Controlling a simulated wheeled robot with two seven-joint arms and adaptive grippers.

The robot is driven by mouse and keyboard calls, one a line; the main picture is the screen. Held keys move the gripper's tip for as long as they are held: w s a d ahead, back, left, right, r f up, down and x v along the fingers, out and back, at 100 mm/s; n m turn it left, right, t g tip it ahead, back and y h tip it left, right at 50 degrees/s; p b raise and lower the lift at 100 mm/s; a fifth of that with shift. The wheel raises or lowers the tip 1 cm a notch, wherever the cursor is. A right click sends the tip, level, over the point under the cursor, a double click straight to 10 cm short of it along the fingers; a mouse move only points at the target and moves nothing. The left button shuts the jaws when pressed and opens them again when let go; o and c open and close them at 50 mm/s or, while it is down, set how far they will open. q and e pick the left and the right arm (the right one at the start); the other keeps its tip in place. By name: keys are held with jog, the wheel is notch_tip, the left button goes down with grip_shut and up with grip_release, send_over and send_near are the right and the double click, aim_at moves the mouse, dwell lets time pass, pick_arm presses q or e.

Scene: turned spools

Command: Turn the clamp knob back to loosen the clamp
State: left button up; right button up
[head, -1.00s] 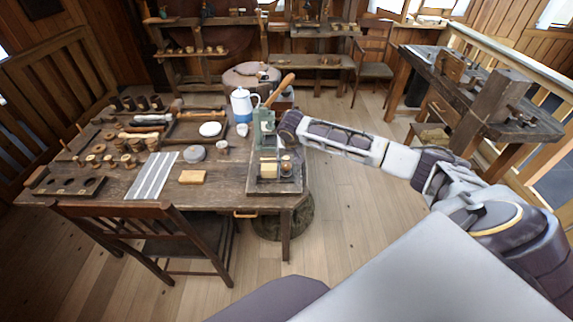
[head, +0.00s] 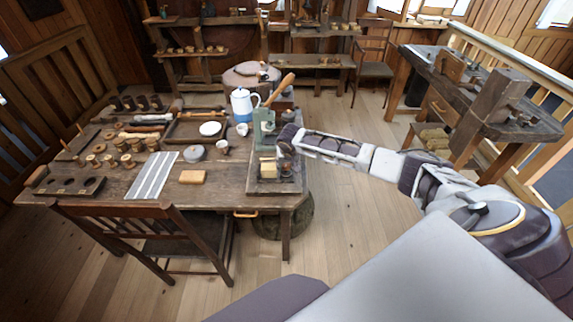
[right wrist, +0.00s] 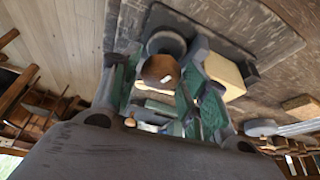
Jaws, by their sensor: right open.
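The clamp knob, a round brown-topped piece (right wrist: 160,69), shows in the right wrist view in front of a dark grey cylinder (right wrist: 166,42). In the head view the small dark cylinder (head: 287,171) stands on the dark board at the table's right end, partly hidden by my gripper. My right gripper (head: 286,149) is open just above it. In the right wrist view its fingers (right wrist: 166,62) stand on either side of the knob; contact cannot be told. A cream block (right wrist: 224,74) is beside one finger, also seen in the head view (head: 268,168). My left gripper is out of view.
A blue-and-white pot (head: 241,104), cups and a grey round piece (head: 194,153) are to the left. A chair (head: 150,235) stands at the table's front. Open floor lies to the right.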

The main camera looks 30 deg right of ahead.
jog(key=shift+c, duration=0.3)
jog(key=c, duration=0.6)
jog(key=shift+c, duration=0.2)
